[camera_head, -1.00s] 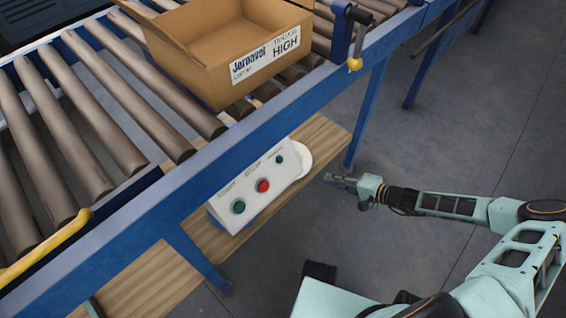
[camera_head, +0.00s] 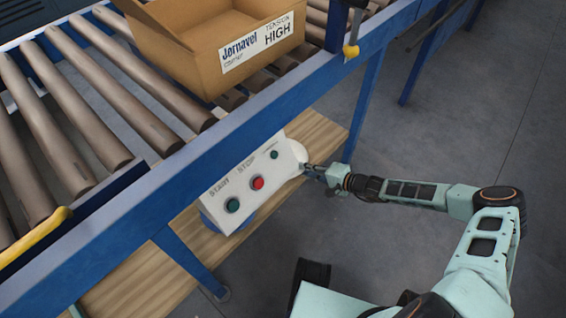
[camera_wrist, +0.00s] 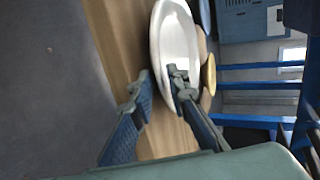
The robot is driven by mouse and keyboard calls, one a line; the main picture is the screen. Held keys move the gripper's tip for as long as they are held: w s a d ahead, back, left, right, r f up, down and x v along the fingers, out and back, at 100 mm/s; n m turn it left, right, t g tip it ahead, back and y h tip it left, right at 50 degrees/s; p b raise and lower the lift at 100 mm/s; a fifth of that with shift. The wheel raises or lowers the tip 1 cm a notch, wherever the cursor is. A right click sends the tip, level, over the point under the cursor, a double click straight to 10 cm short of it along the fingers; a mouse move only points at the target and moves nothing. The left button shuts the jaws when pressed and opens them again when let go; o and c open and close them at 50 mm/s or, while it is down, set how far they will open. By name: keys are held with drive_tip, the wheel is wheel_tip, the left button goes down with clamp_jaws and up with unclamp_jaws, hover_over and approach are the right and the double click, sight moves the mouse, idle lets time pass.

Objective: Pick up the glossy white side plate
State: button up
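The glossy white side plate (camera_wrist: 173,40) lies on the wooden shelf and fills the upper middle of the wrist view. In the head view only a small part of the plate (camera_head: 297,157) shows beside the control box. My gripper (camera_wrist: 160,80) is open with its two fingers apart. In the wrist view the right fingertip overlaps the plate, and the plate's near-left rim appears between the fingers. No grip on it shows; contact cannot be told. In the head view my gripper (camera_head: 309,170) is right at the plate's edge.
The blue roller conveyor (camera_head: 190,150) with a cardboard box (camera_head: 205,50) lies above. A yellowish round thing (camera_wrist: 209,75) is beyond the plate. Floor to the right is clear.

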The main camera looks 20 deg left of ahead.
drive_tip(key=shift+c, duration=0.4)
clamp_jaws()
drive_tip(key=shift+r, duration=0.1)
